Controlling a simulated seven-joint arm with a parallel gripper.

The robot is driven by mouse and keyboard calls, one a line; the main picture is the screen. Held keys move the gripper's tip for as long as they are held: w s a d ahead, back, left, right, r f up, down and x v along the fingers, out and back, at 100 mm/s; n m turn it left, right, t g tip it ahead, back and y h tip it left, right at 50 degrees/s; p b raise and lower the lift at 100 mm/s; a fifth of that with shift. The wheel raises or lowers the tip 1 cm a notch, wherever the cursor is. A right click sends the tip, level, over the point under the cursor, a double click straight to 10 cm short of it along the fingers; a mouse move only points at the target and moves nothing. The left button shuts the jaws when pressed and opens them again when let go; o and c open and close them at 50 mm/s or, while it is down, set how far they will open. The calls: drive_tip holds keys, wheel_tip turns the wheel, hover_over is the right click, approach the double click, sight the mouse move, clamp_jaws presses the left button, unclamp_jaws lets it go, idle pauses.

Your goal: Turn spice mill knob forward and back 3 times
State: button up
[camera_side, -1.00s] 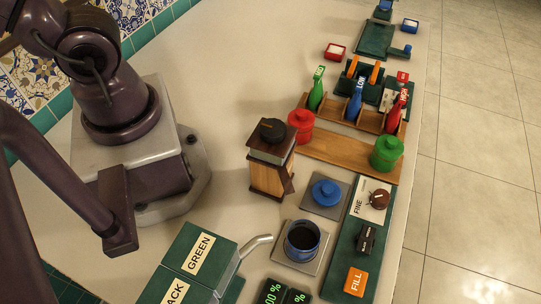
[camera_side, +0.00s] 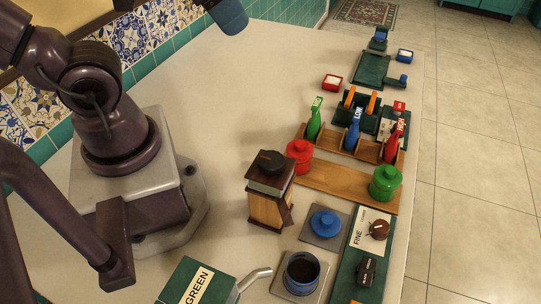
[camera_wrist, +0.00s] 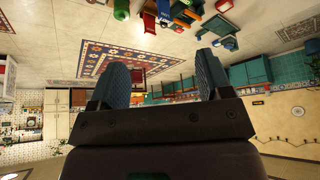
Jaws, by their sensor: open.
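The spice mill (camera_side: 266,203) stands upright on the counter in the side view, a light wooden body with dark wood trim. Its round black knob (camera_side: 270,163) sits on top, with nothing touching it. My gripper (camera_wrist: 160,65) shows in the wrist view with its two blue-grey fingers wide apart and nothing between them. In the side view, a blue part at the top edge looks like one of my fingers, high and well away from the mill; the rest is out of frame. The wrist view faces the room, and I cannot make out the mill there.
A red jar (camera_side: 299,157) stands close behind the mill's right side. A blue-lidded pot (camera_side: 325,224), a dark-filled cup (camera_side: 301,272) and a panel marked FINE with a brown knob (camera_side: 378,229) are to the right. A GREEN box (camera_side: 197,282) is in front. Counter left of the mill is clear.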

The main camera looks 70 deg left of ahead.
drive_tip(key=w+d+f+m+g, duration=0.2)
drive_tip(key=d+f, duration=0.1)
drive_tip(key=d, duration=0.2)
drive_tip(key=n+g, duration=0.4)
hover_over(272, 159)
wheel_tip(272, 159, down, 4)
drive_tip(key=n, duration=0.5)
wheel_tip(272, 159, down, 13)
drive_tip(key=c, duration=0.9)
